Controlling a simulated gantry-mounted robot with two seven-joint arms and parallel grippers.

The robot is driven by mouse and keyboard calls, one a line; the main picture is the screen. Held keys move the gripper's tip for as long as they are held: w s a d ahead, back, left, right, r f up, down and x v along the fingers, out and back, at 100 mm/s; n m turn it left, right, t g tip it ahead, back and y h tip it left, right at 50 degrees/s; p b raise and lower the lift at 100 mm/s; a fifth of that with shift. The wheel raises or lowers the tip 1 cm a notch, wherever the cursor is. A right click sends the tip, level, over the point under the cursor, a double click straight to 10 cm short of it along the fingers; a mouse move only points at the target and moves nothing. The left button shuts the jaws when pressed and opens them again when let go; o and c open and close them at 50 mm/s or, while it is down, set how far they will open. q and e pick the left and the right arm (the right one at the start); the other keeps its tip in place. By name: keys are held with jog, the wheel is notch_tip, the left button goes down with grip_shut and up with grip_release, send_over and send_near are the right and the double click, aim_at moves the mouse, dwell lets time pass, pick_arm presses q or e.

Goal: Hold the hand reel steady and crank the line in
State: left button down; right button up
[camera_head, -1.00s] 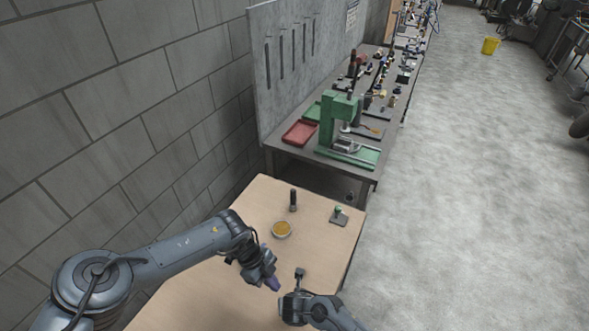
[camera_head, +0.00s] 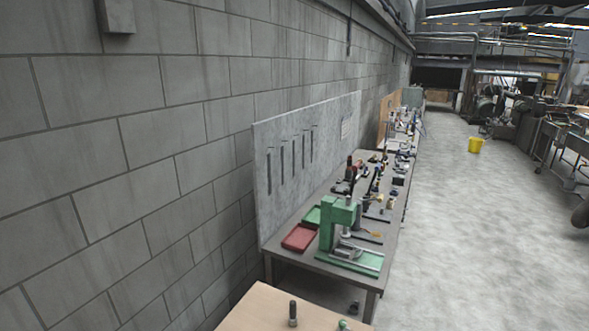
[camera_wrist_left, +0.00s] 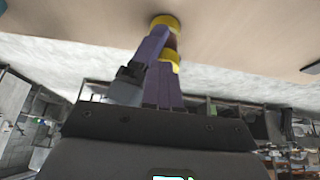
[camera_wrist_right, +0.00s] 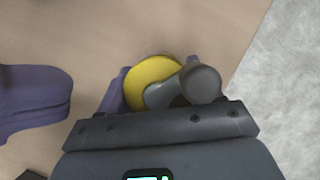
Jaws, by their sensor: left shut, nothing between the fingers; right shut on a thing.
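The hand reel (camera_wrist_right: 152,76) shows in the right wrist view as a yellow round disc with a grey rod-like part (camera_wrist_right: 199,84) ending in a rounded end toward the camera. My right gripper (camera_wrist_right: 150,90) is shut on the reel, its purple fingers on both sides of it. My left gripper (camera_wrist_right: 55,95) is left of the reel there, shut and empty, apart from it. In the left wrist view the left fingers (camera_wrist_left: 162,88) point toward the reel's yellow rims (camera_wrist_left: 167,21); exact contact is hard to tell. The head view shows neither gripper nor reel.
In the head view the wooden table's (camera_head: 262,309) far edge shows, with an upright dark peg (camera_head: 293,313) and a green knob (camera_head: 343,325). Behind it stands a workbench with a green press (camera_head: 338,232) and a red tray (camera_head: 299,238). A block wall is at left.

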pick_arm(q)
jog(key=shift+s+d, duration=0.25)
jog(key=shift+d, duration=0.35)
dwell(0.7)
jog(key=shift+w+d, duration=0.25)
jog(key=shift+w, duration=0.4)
dwell(0.4)
jog(key=shift+w+a+r, duration=0.1)
jog(key=shift+w+a, duration=0.15)
jog(key=shift+a, duration=0.1)
dwell(0.3)
notch_tip(320, 180, up, 6)
jog(key=shift+f, duration=0.1)
dwell(0.4)
pick_arm(e)
jog(key=o, duration=1.2)
jog(key=shift+r, duration=0.1)
